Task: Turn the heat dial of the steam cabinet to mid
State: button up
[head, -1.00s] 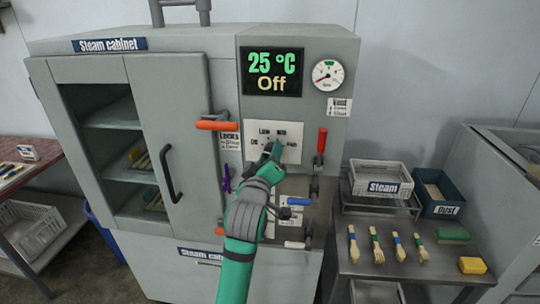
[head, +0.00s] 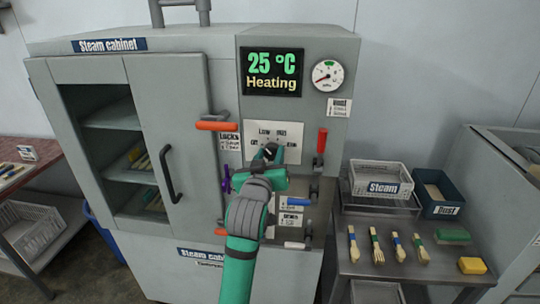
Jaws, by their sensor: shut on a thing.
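The grey steam cabinet (head: 185,140) stands in the middle of the head view. Its display (head: 272,72) reads 25 °C and Heating. Below the display is the white dial plate (head: 290,139), with Low and Mid labels along its top and others at its sides, partly covered. My gripper (head: 267,153) is at the plate, shut on the heat dial. The fingers and wrist hide most of the dial, so I cannot tell which mark it points at.
An orange handle (head: 217,126) is left of the dial and a red-handled lever (head: 322,141) is right of it. A purple valve handle (head: 226,178) sits close left of my wrist. A metal side table (head: 400,269) holds brushes, utensils and bins.

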jog(key=shift+d+m, duration=0.1)
jog(key=shift+m, duration=0.4)
jog(key=m, duration=0.5)
jog(key=shift+s, duration=0.1)
jog(key=m, duration=0.2)
jog(key=shift+m+y, duration=0.3)
jog(key=shift+d+m, duration=0.15)
jog(key=shift+m, duration=1.65)
jog(key=o, duration=1.1)
jog(key=shift+c, duration=0.2)
